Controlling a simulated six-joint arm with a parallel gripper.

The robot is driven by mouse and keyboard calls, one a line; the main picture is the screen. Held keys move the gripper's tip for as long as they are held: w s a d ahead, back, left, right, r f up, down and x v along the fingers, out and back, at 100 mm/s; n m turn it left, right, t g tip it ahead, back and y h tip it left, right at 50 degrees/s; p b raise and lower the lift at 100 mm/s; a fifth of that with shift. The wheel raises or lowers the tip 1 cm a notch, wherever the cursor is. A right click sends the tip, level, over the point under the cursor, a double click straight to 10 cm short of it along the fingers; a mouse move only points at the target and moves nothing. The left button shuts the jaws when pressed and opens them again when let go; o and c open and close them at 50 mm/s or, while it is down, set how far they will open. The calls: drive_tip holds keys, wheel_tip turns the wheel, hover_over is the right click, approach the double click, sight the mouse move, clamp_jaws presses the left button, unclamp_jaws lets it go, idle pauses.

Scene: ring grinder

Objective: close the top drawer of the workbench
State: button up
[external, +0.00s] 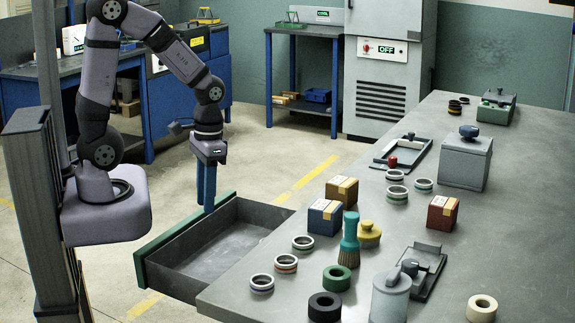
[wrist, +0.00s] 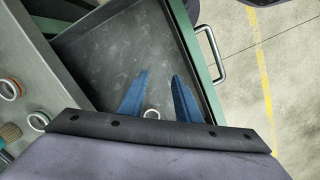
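The top drawer (external: 226,246) is pulled out from the workbench (external: 452,235); its grey floor shows bare in the external view. Its green front (external: 165,248) faces left, away from the bench. In the wrist view the drawer (wrist: 105,45) fills the middle, with the green front (wrist: 192,52) and a metal handle (wrist: 213,55) on its right. My gripper (external: 207,208) points down at the drawer's far end. In the wrist view its blue fingers (wrist: 160,75) are apart, over the drawer's inside, the right one close to the front. I cannot tell whether it touches.
Rings, boxes (external: 325,216), a teal brush (external: 349,243) and tins stand on the bench. A small pale ring shape (wrist: 151,114) shows between the fingers in the wrist view; its place is unclear.

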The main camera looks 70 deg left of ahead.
drive_tip(key=s+a+f+n+h, duration=0.2)
drive_tip(key=a+n, duration=0.1)
drive_tip(key=a, duration=0.6)
drive_tip(key=s+a+f+n+h, duration=0.2)
drive_tip(key=s+a+f+n, duration=0.1)
drive_tip(key=a, duration=0.5)
drive_tip(key=shift+g, duration=0.4)
drive_tip(key=shift+p+x, duration=0.55)
drive_tip(key=shift+x, duration=3.05)
drive_tip(key=shift+d, duration=0.1)
clamp_jaws()
